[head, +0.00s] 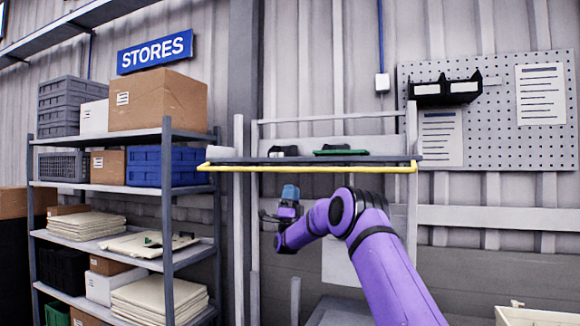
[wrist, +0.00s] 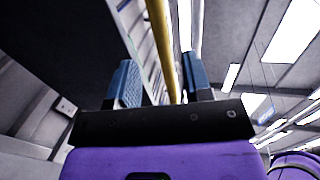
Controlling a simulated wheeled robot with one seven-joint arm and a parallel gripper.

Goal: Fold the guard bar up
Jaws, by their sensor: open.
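The yellow guard bar (head: 310,169) runs level along the front edge of a dark shelf in the head view. My gripper (head: 290,190) is just below the bar, left of its middle, with its blue fingers pointing up. In the wrist view, my open gripper (wrist: 161,80) has one blue finger on each side. The yellow bar (wrist: 160,35) runs from the top of that picture down into the gap between them. I cannot tell whether the bar is between the fingers or beyond them, or touching either. Nothing is held.
The dark shelf (head: 240,160) carries a green item (head: 340,152) and a dark item (head: 284,151), between pale uprights. A loaded storage rack (head: 167,220) stands to the left. A pegboard (head: 500,135) with black bins hangs at the right. The space below the bar's right part is partly filled by my arm.

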